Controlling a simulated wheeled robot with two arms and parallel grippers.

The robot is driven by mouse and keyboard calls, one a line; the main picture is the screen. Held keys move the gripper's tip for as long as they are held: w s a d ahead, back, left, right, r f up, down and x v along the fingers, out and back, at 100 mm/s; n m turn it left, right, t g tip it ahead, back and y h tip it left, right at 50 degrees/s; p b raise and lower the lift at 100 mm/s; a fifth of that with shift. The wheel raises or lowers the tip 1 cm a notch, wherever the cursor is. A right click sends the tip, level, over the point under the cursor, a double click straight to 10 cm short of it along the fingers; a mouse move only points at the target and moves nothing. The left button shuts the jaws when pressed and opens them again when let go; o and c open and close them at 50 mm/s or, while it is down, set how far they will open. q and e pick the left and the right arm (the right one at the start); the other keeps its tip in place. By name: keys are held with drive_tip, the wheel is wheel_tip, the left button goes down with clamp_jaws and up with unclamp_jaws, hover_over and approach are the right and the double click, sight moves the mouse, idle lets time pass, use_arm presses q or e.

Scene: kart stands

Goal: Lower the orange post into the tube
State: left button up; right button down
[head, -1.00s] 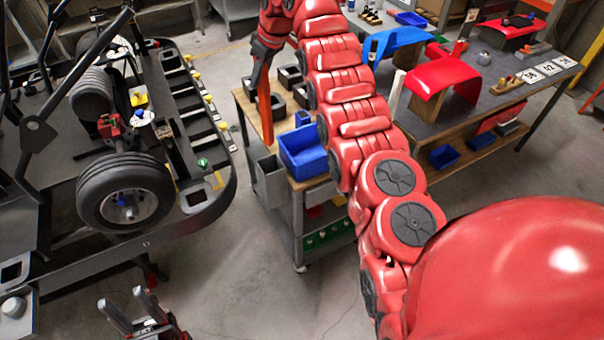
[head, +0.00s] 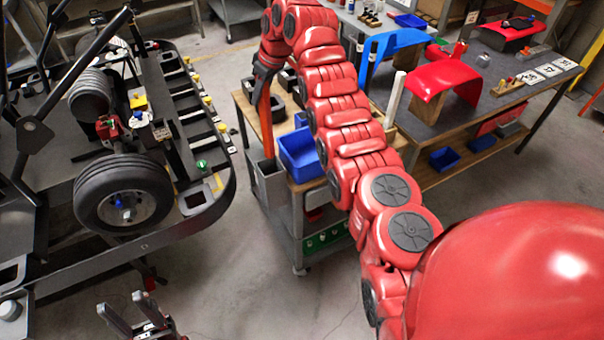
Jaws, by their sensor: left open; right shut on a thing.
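The orange post (head: 266,126) hangs upright in my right gripper (head: 264,78), which is shut around its upper part. Its lower end is at or just above the mouth of a grey open-topped tube (head: 271,187) on the left side of the cart. I cannot tell whether the post's tip has entered the tube. My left gripper (head: 122,308) is open and empty at the bottom left, far from the post.
The cart (head: 298,222) carries a blue bin (head: 299,154) and black trays close to the post. A kart with a black tyre (head: 122,195) stands at left. A workbench (head: 470,95) with red and blue panels stands behind. Grey floor lies between kart and cart.

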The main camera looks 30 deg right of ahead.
drive_tip(key=shift+f, duration=0.1)
drive_tip(key=b, duration=0.5)
hover_over(267, 147)
drive_tip(key=w, duration=0.2)
drive_tip(key=shift+s+d+f, duration=0.1)
drive_tip(key=shift+d+f, duration=0.05)
drive_tip(key=shift+f, duration=1.9)
drive_tip(key=shift+s+d+f, duration=0.1)
drive_tip(key=shift+d+f, duration=0.05)
drive_tip(key=shift+f, duration=1.9)
drive_tip(key=shift+f+b, duration=2.85)
drive_tip(key=shift+f, duration=3)
drive_tip(key=shift+f+b, duration=1.2)
drive_tip(key=shift+f, duration=1.25)
